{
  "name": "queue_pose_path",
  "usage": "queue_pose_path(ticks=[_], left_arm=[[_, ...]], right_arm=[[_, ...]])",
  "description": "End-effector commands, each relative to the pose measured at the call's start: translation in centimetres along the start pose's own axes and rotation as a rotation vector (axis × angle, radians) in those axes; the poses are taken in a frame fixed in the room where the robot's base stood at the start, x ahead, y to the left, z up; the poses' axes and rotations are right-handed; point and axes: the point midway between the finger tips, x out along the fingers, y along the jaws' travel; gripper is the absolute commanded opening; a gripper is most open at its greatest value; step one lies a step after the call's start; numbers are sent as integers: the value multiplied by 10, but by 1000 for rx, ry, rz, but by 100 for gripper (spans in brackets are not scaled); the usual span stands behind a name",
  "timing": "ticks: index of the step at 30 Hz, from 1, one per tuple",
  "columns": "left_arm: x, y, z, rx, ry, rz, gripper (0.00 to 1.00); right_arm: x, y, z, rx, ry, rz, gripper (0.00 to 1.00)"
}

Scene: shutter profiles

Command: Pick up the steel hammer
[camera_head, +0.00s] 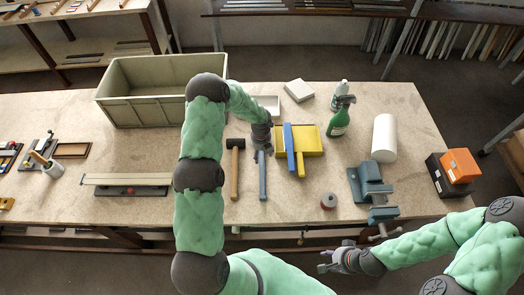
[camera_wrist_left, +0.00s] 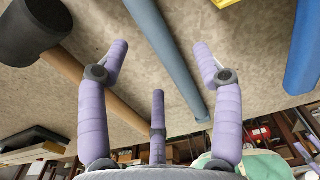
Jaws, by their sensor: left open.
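The hammer with the blue-grey handle (camera_head: 263,184) lies on the workbench, handle toward the front edge. My left gripper (camera_head: 262,150) is over its far end and hides its head in the head view. In the left wrist view the blue-grey handle (camera_wrist_left: 170,50) runs between the open fingers of my left gripper (camera_wrist_left: 160,55), with nothing gripped. A second hammer, with a black head and a brown wooden handle (camera_head: 235,178), lies just to the left; its black head (camera_wrist_left: 32,30) shows in the left wrist view. My right gripper (camera_head: 328,262) is in front of the bench, empty, fingers apart.
A yellow dustpan (camera_head: 312,140) with a blue brush (camera_head: 290,150) lies close on the right. A green bottle (camera_head: 338,123), white roll (camera_head: 384,138) and vise (camera_head: 371,187) stand further right. A large grey crate (camera_head: 150,110) is at back left.

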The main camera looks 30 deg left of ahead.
Motion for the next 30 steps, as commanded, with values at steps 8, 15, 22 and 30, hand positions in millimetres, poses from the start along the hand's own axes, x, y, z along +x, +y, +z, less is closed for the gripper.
queue_pose_path(ticks=[8,15,22,30], left_arm=[[28,2,4,-1,2,0,66],[49,2,5,-1,0,-1,66],[51,2,5,-1,-1,-1,66],[51,2,5,-1,0,-1,4]], right_arm=[[-6,-2,0,0,0,0,40],[-7,-2,0,0,0,0,40],[-7,-2,0,0,0,0,40],[-7,-2,0,0,0,0,40]])
